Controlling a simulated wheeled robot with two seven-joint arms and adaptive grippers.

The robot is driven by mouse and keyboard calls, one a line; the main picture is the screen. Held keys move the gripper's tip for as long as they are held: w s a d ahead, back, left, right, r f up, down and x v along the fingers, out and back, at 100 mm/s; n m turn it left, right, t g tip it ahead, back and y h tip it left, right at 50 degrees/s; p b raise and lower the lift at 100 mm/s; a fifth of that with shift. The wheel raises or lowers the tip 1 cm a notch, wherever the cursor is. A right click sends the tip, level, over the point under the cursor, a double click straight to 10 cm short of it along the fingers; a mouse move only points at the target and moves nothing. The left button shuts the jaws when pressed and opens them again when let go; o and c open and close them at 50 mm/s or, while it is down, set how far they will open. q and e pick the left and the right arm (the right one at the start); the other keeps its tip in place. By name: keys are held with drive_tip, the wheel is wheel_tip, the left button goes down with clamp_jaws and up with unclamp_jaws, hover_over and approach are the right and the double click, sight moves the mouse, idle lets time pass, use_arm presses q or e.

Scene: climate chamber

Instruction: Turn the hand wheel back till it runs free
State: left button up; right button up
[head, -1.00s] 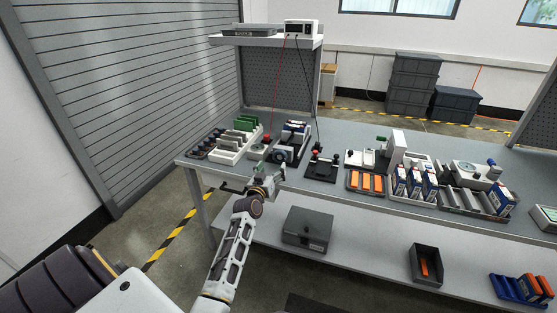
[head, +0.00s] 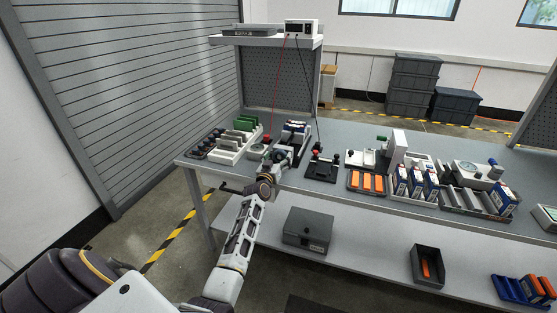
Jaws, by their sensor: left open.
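The hand wheel (head: 282,153) is dark and sits at the front of a small fixture (head: 296,135) on the left part of the bench. My left gripper (head: 280,159) is open at the front of this wheel and partly covers it. Whether its fingers touch the rim or stand just short of it cannot be told at this size. My right gripper is not in view.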

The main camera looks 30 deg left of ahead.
use_arm(q)
drive_tip(key=shift+w, duration=0.3)
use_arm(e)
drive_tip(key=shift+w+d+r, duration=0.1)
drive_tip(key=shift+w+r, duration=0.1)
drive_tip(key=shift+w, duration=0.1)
use_arm(q)
drive_tip(key=shift+c, duration=0.4)
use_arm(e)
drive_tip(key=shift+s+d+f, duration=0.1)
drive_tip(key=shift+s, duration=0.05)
use_arm(q)
drive_tip(key=shift+c, duration=1.2)
drive_tip(key=c, duration=0.7)
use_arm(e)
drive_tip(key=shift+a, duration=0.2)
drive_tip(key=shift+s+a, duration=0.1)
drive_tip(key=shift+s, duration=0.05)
